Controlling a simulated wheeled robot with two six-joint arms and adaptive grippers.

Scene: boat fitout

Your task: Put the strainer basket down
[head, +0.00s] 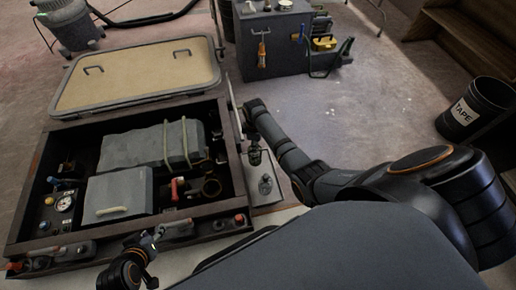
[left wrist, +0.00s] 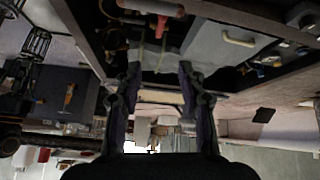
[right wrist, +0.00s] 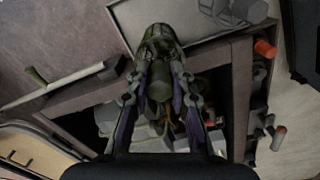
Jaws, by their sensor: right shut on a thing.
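The strainer basket (right wrist: 158,45) is a small dark green mesh cylinder. My right gripper (right wrist: 160,85) is shut on it, with a finger on each side. In the head view the strainer basket (head: 254,154) hangs below the right gripper, by the right rim of the open engine box (head: 228,150). Whether it touches anything under it is unclear. My left gripper (head: 142,252) is over the box's front edge. In the left wrist view its fingers (left wrist: 158,78) are apart with nothing between them.
A pale grey tray (head: 274,198) with a metal fitting (head: 265,184) lies right of the box. Inside the box are grey covers (head: 118,192), a gauge and a red valve handle (head: 174,190).

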